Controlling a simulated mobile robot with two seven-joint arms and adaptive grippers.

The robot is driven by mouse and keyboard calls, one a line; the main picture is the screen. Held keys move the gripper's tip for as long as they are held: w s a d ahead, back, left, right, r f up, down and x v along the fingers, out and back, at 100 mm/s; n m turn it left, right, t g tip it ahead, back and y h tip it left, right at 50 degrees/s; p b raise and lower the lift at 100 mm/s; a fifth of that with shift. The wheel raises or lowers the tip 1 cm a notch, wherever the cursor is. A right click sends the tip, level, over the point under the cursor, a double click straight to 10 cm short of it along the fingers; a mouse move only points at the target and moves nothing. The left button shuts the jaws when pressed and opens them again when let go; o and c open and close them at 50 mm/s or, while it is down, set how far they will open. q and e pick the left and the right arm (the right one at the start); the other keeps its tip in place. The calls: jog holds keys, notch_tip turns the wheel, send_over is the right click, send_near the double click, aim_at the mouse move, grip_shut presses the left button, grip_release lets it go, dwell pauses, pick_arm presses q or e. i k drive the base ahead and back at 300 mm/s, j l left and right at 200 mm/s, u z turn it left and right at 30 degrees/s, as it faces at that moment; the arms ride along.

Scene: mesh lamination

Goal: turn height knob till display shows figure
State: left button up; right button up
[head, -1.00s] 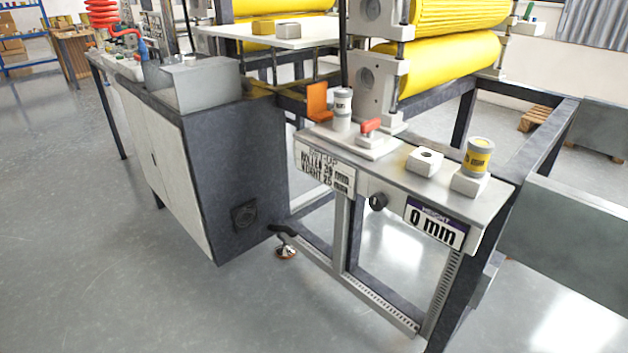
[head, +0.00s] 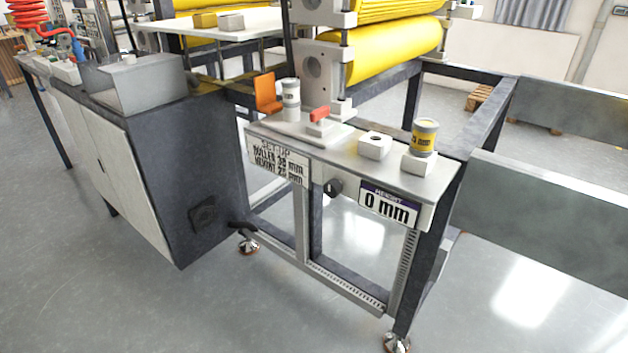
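The black height knob (head: 333,188) sits on the front face of the machine's side shelf. To its right the height display (head: 388,206) reads "0 mm". To its left a set-up sign (head: 278,162) has a "ROLLER" line and a "HEIGHT" line in mm; the height figure looks like 25 but is hard to read for sure. Neither of my grippers shows in the head view.
Yellow rollers (head: 395,50) are behind. Floor in front is clear.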

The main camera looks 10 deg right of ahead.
aim_at(332, 187)
jog(key=i+l, duration=0.4)
jog(key=j+z, duration=0.1)
jog(key=z, duration=0.35)
jog(key=i+j+z, duration=0.1)
jog(key=z, duration=0.35)
jog(key=j+z, duration=0.2)
jog(key=z, duration=0.25)
jog(key=j+z, duration=0.2)
jog(key=j, duration=0.15)
jog(key=k+j+z, duration=0.2)
jog(key=j, duration=0.15)
jog(key=j+z, duration=0.25)
jog(key=j, duration=0.15)
jog(key=k+j, duration=0.1)
jog(key=j, duration=0.25)
jog(key=k+j+z, duration=0.1)
jog(key=j, duration=0.25)
jog(key=k+j, duration=0.15)
jog(key=j, duration=0.2)
jog(key=i+j+z, duration=0.05)
